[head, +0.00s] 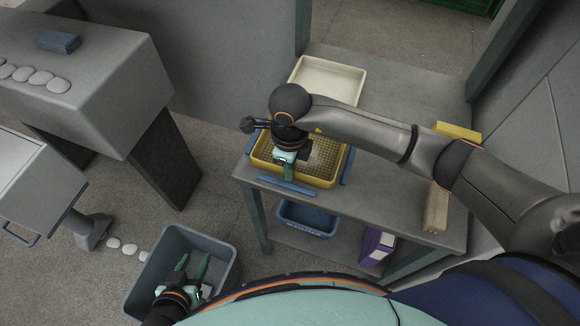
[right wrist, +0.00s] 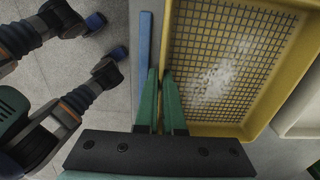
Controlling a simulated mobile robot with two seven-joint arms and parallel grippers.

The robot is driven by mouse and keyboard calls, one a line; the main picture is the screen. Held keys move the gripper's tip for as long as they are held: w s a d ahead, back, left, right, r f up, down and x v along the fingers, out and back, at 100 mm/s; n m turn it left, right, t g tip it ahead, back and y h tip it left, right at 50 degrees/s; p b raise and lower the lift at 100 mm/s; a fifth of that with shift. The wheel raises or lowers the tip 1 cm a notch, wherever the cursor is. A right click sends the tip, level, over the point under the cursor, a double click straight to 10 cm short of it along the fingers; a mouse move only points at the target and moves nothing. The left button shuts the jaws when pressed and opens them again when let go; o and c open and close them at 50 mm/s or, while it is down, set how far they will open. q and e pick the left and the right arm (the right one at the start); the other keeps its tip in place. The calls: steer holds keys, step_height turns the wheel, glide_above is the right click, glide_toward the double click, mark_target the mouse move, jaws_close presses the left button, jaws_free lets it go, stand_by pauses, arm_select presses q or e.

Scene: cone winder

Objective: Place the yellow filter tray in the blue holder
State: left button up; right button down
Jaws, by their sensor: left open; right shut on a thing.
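The yellow filter tray (head: 325,178), with a dark mesh floor, is at the near table. A white patch lies on its mesh in the right wrist view (right wrist: 245,132). The blue holder shows as separate strips, one along the tray's front (head: 287,187) and others at its sides; one strip also shows beside the tray in the right wrist view (right wrist: 143,60). My right gripper (right wrist: 159,78) is shut on the tray's rim. I cannot tell whether the tray rests fully down between the strips. My left gripper (head: 191,268) is open and empty over a grey bin.
A cream tray (head: 328,78) stands behind the yellow tray. A yellow block (head: 457,131) and a wooden block (head: 436,207) are on the table's right. A blue bin (head: 306,219) and a purple box (head: 377,246) sit below. The grey bin (head: 158,258) stands on the floor.

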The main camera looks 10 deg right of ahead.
steer(key=c, duration=1.1)
jaws_free()
steer(key=shift+f, duration=0.1)
steer(key=shift+o, duration=0.4)
steer(key=shift+s+a, duration=0.1)
steer(key=shift+s, duration=0.05)
step_height(320, 180, up, 12)
steer(key=shift+r, duration=0.25)
